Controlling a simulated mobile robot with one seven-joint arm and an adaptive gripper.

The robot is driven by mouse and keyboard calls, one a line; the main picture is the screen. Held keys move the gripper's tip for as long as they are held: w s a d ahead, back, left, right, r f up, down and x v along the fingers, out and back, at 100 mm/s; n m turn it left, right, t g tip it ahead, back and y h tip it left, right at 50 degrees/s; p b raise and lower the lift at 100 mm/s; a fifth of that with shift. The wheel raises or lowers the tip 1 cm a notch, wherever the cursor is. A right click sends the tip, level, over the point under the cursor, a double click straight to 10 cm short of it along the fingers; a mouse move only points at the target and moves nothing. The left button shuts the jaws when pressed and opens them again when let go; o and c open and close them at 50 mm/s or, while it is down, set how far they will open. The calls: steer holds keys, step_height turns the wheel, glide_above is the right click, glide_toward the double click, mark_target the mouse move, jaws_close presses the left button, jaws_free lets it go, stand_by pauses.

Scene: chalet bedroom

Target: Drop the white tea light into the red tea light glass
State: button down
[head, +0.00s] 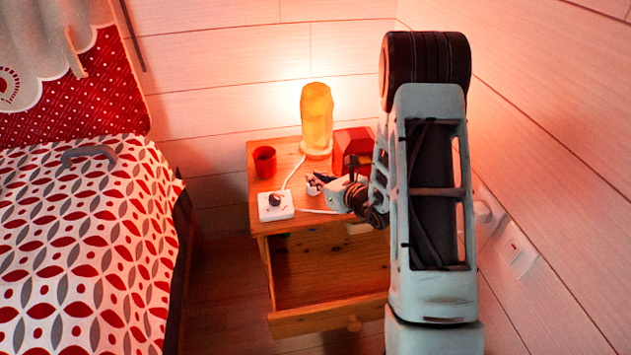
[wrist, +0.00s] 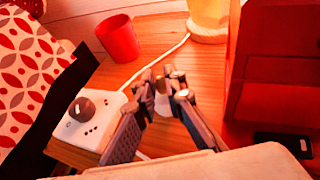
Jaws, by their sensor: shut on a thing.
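The white tea light (wrist: 162,101) is between the fingertips of my gripper (wrist: 165,90), which is shut on it. In the wrist view the fingers partly cover it. In the head view my gripper (head: 318,184) is over the nightstand top, and the tea light (head: 313,190) shows only as a small pale patch. The red tea light glass (head: 264,162) stands upright on the nightstand, to the left of my gripper and apart from it. It also shows in the wrist view (wrist: 119,38), at upper left of the fingertips. Its inside is mostly hidden.
The wooden nightstand (head: 284,149) has an open drawer (head: 325,318) below. A white box with a dark knob (head: 276,207) sits at its front left corner. A glowing lamp (head: 317,118) and a red box (head: 350,144) stand behind. A white cable crosses the top. The bed (head: 85,240) is at left.

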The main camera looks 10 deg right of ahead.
steer(key=shift+r, duration=0.6)
steer(key=s+r+p, duration=1.1)
steer(key=s, duration=0.2)
steer(key=shift+r, duration=0.25)
steer(key=shift+p, duration=0.55)
steer(key=shift+s+p, duration=0.5)
steer(key=shift+p, duration=0.75)
steer(key=shift+f, duration=0.1)
